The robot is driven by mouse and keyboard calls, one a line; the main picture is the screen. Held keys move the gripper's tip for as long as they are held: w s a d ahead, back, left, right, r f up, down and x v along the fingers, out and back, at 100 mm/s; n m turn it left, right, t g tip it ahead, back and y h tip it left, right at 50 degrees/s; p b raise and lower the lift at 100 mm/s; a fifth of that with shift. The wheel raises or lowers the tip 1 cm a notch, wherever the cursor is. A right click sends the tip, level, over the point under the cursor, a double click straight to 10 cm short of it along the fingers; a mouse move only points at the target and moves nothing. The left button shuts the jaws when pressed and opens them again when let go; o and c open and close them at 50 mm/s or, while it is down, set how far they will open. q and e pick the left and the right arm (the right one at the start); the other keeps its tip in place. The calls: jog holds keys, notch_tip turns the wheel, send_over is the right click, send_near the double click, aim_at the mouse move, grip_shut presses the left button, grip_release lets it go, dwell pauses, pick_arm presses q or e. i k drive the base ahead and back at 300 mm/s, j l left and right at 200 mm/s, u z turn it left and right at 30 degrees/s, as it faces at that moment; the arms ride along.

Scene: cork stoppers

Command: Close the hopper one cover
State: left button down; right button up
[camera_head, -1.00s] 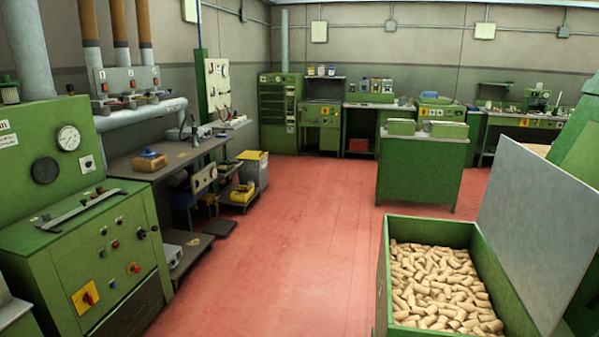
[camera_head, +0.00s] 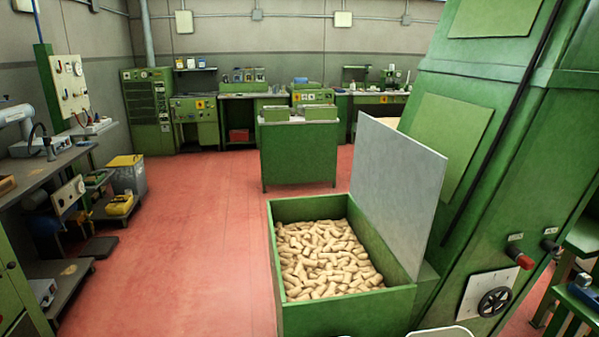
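A green hopper (camera_head: 345,318) stands open in front of me, right of centre, filled with many cork stoppers (camera_head: 322,262). Its cover, a flat grey panel (camera_head: 397,190), stands raised and tilted along the hopper's right side, beside the tall green machine. No label shows that tells which hopper this is.
The tall green machine (camera_head: 510,170) with a black handwheel (camera_head: 495,301) and a red knob blocks the right. A workbench (camera_head: 40,172) and a yellow-topped bin (camera_head: 127,174) stand at left. A green cabinet (camera_head: 298,155) stands behind the hopper. Red floor (camera_head: 185,240) is free left of the hopper.

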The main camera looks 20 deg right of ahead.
aim_at(397, 181)
jog(key=l, duration=3.1)
jog(key=j+u, duration=0.1)
jog(key=j, duration=1.35)
